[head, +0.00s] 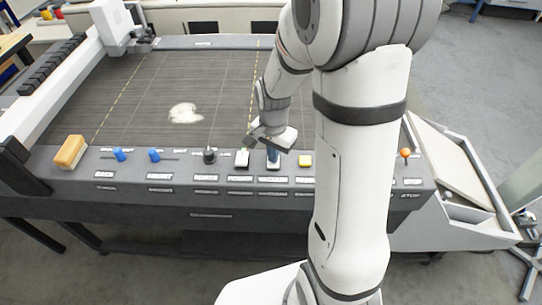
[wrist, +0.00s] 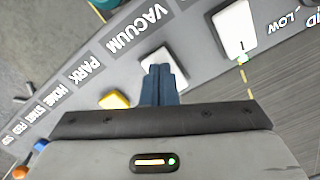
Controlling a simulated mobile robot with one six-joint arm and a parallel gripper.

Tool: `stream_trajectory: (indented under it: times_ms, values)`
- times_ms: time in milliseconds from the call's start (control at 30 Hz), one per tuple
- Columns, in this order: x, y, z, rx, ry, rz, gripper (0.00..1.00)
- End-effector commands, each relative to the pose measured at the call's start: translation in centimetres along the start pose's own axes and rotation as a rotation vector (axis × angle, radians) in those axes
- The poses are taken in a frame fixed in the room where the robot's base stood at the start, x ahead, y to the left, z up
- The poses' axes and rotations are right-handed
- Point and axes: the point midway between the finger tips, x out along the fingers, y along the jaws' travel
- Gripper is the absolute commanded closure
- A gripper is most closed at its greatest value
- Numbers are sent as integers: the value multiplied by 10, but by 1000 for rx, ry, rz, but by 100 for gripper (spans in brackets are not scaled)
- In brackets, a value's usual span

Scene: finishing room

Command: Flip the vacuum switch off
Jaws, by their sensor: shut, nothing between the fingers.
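The vacuum switch (wrist: 176,62) is a white rocker beside the VACUUM label (wrist: 137,28) in the wrist view. My gripper (wrist: 158,70) is shut, its blue fingertips over this switch and hiding part of it. I cannot tell whether they touch it or which way the rocker is tilted. In the head view my gripper (head: 273,160) points down at the front control panel (head: 220,208), and its fingers largely cover the switch there.
Another white switch (wrist: 236,30), with a small green light at its edge, is on one side; a yellow button (wrist: 115,100) by PARK is on the other. Two blue levers (head: 120,155), a black knob (head: 209,156) and an orange-topped control (head: 405,153) share the panel. A pale piece (head: 185,113) lies on the bed.

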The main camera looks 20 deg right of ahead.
Motion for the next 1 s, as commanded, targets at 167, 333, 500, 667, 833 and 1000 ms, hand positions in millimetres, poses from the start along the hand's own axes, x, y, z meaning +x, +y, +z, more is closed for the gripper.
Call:
stream_trajectory:
  times_ms: [167, 333, 500, 667, 833, 1000]
  values:
    - [-18, 0, 0, 0, 2, -2, 100]
    - [-32, 0, 0, 0, 1, -1, 100]
    - [-46, 0, 0, 0, 1, -1, 100]
    - [-58, 0, 0, 1, 2, -2, 100]
    - [-66, 0, 0, 1, 1, -1, 100]
    - [-65, 0, 0, 1, 1, -1, 100]
